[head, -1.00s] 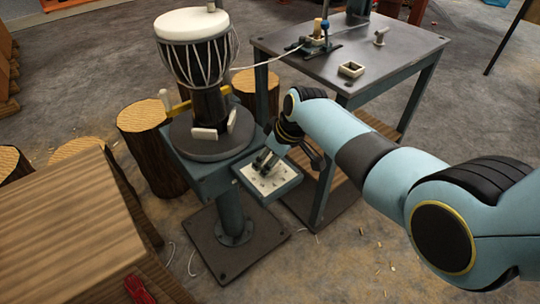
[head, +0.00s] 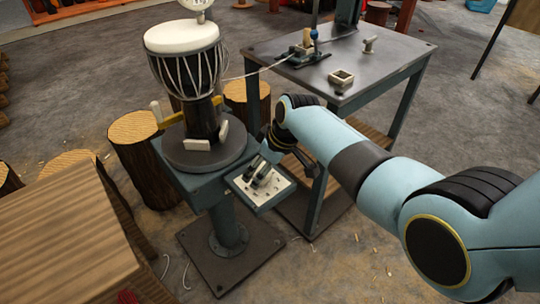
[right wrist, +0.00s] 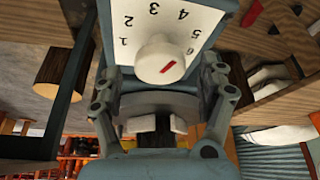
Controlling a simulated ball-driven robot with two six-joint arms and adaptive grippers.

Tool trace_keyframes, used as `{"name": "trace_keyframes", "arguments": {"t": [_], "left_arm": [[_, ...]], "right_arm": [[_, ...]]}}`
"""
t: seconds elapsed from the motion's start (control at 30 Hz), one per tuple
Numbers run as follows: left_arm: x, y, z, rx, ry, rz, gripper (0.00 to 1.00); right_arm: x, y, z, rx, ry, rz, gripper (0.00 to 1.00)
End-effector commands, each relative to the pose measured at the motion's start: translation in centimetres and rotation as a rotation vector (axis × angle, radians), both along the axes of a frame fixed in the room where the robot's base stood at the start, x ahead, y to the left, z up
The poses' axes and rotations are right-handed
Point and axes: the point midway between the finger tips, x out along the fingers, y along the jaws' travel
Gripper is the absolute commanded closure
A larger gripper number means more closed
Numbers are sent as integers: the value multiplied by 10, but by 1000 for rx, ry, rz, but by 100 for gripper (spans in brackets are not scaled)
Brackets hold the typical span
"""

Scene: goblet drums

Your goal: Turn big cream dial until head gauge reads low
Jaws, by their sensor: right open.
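The big cream dial (right wrist: 158,58) shows in the right wrist view on a white plate with upside-down numbers. Its red mark slants up and right, towards the numbers at the plate's right side. My right gripper (head: 260,172) is over the small white panel (head: 280,190) in the head view. Its fingers are open on either side of the dial; I cannot tell whether they touch it. The round white head gauge (head: 195,4) is cut off by the top edge above the drum (head: 182,38), so its reading cannot be made out. My left gripper is not in view.
The drum stands on a dark round turntable (head: 205,155) beside the panel. Log stools (head: 140,165) and a wooden table (head: 65,235) stand to the left.

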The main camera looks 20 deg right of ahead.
Motion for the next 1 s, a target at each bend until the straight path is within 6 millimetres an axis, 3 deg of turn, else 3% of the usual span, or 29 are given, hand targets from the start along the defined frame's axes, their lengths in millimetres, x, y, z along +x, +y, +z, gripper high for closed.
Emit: {"name": "trace_keyframes", "arguments": {"t": [0.53, 0.7, 1.0], "left_arm": [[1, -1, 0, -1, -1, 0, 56], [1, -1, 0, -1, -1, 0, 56], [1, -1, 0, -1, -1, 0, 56]], "right_arm": [[-31, -22, 90, -1, -2, 0, 25], [-35, -24, 102, 0, 0, 0, 25], [-36, -25, 103, -1, 1, 0, 25]]}}
